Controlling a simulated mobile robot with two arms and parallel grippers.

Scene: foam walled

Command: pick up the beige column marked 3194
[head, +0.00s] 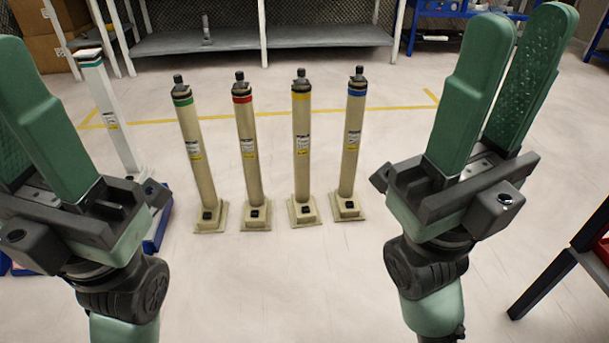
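Several beige columns stand upright in a row on the floor, each on a square foot with a dark top fitting. They have a green band (191,150), a red band (248,145), a yellow band (302,140) and a blue band (352,140). Each bears a small label, too small to read, so I cannot tell which is 3194. My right gripper (520,30) is raised to the right of the row, fingers apart and empty. My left gripper (18,85) is raised at the left edge, partly cut off, fingers apart with nothing seen between them. Neither touches a column.
A white column (112,115) with a teal band stands behind my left gripper, near a blue base (157,228). A yellow floor line (275,114) runs behind the row. Grey shelving (260,40) stands at the back. A dark-framed stand (570,262) is at right. Floor before the columns is clear.

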